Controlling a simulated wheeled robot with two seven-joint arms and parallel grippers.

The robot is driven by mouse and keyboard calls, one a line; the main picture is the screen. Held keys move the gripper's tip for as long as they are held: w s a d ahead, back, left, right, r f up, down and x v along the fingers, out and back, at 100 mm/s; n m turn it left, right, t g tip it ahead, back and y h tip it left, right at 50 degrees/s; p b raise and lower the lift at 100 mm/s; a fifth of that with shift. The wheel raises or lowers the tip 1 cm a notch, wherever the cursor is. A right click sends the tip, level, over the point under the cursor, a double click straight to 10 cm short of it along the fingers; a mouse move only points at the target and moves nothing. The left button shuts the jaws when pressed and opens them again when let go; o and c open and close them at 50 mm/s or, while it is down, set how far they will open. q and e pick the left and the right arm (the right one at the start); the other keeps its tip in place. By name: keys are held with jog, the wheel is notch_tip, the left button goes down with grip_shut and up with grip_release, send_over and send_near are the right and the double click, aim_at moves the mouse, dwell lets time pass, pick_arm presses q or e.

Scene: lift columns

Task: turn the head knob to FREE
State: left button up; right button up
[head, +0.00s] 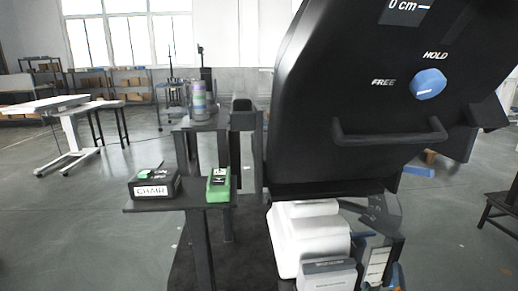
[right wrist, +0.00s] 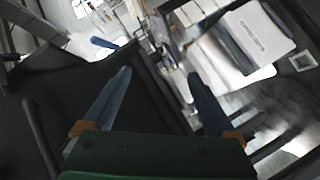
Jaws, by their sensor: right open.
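The blue head knob (head: 428,84) sits on the slanted black panel (head: 350,90) in the head view. A HOLD label is above it and a FREE label to its left. A short white mark shows on its lower part; I cannot tell for sure which label it points to. My right gripper (right wrist: 159,75) shows in the right wrist view with two blue fingers spread apart and nothing between them. It is low beside a black surface, and the knob cannot be made out there. In the head view no finger touches the knob. My left gripper is not in view.
A black bar handle (head: 390,137) juts from the panel below the knob. A small dark table (head: 150,205) at left carries a black CHAIR box (head: 154,183) and a green device (head: 218,184). A can (head: 198,100) stands behind.

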jog(key=s+a+f+m+g+y, duration=0.1)
jog(key=s+a+f+g+y, duration=0.35)
jog(key=s+f, duration=0.55)
jog(key=s+a+f+m+g+y, duration=0.2)
jog(key=s+a+f+g+y, duration=0.25)
jog(key=s+f, duration=0.55)
jog(key=s+f+g, duration=0.1)
jog(key=s+f, duration=0.1)
jog(key=f, duration=0.6)
jog(key=s+f, duration=0.2)
jog(key=f, duration=0.6)
jog(key=s+d+f+g+h, duration=0.1)
jog(key=s+d+f, duration=0.2)
jog(key=s+f, duration=0.6)
pick_arm(q)
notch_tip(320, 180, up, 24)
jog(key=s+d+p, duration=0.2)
jog(key=p, duration=2.1)
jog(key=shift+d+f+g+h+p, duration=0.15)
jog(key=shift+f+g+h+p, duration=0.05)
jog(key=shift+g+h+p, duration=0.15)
pick_arm(e)
jog(key=s+a+r, duration=0.1)
jog(key=r, duration=1)
jog(key=s+a+r, duration=0.1)
jog(key=s+r, duration=0.1)
jog(key=r, duration=1)
jog(key=shift+n+g, duration=0.3)
jog(key=shift+g, duration=0.1)
